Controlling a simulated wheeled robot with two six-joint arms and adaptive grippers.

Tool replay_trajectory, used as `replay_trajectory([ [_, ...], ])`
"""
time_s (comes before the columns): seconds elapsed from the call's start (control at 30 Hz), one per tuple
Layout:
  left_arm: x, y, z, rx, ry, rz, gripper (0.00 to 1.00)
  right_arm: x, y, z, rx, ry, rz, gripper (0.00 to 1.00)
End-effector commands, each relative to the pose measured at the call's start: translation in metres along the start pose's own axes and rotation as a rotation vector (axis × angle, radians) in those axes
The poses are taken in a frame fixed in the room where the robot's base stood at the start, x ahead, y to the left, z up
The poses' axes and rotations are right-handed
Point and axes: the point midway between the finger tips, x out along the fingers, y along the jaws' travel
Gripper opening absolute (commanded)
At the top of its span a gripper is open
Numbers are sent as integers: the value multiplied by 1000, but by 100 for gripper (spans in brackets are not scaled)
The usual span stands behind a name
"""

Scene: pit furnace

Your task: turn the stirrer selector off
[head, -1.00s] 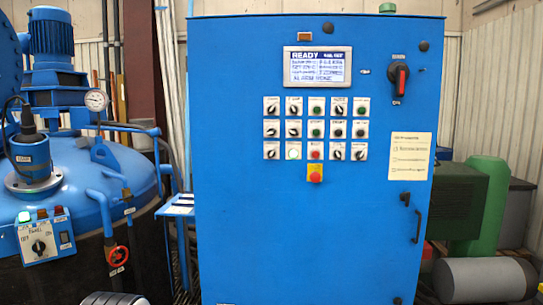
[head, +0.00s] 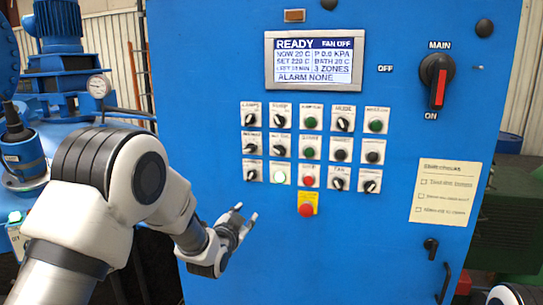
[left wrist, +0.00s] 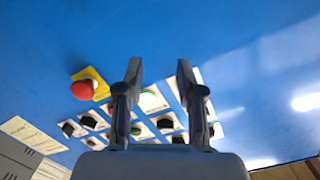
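A grid of selectors and buttons (head: 312,150) is on the front of the blue cabinet. Several are black-knobbed selectors, such as one in the middle row (head: 280,149); the small labels are too blurred for me to tell which is the stirrer selector. My left gripper (head: 246,212) is open and empty, below the grid's left part and left of the emergency stop. In the left wrist view, its parted fingers (left wrist: 158,70) point towards the panel, with the knobs behind and between them. My right gripper is not in view.
A red emergency stop (head: 306,209) on a yellow plate sits under the grid. The display (head: 314,60) reads READY. A main switch (head: 438,82) and a paper checklist (head: 445,192) are to the right. The furnace with its blue motor (head: 60,25) stands at left.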

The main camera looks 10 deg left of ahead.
Motion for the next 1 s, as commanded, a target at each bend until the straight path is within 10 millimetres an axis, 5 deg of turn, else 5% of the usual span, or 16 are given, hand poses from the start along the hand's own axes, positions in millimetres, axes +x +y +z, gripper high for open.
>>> replay_trajectory([
  [0.03,-3,-19,-36,2,33,-18,38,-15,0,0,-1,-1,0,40],
  [0.17,-6,-38,-69,5,74,-40,38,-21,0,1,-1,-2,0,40],
  [0.6,61,-41,-75,4,74,-41,38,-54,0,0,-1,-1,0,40],
  [0.93,71,-40,-73,4,74,-41,38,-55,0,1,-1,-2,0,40],
  [1.0,71,-40,-73,4,74,-41,16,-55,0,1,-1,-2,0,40],
])
